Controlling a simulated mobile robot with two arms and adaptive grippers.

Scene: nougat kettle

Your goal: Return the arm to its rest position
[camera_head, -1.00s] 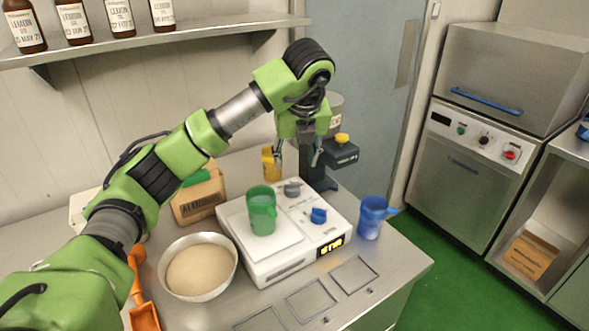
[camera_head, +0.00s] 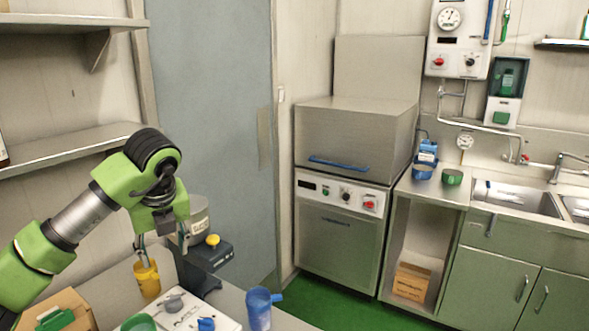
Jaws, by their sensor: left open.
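My left arm reaches in from the left over the bench. Its gripper (camera_head: 149,240) points down, open, with its fingers just above or in front of a yellow cup (camera_head: 147,278). I cannot tell whether the fingers touch the cup. A dark device with a yellow knob (camera_head: 208,256) stands just right of the gripper. The white scale (camera_head: 188,312) with a grey and a blue knob is below, cut off by the frame edge. The green cup (camera_head: 139,323) shows only its rim. My right gripper is not in view.
A blue jug (camera_head: 260,307) stands at the bench's right end. A cardboard box (camera_head: 65,305) is at the lower left. Shelves (camera_head: 75,147) hang above the arm. A steel machine (camera_head: 345,220), a sink counter (camera_head: 515,200) and green floor (camera_head: 350,314) lie to the right.

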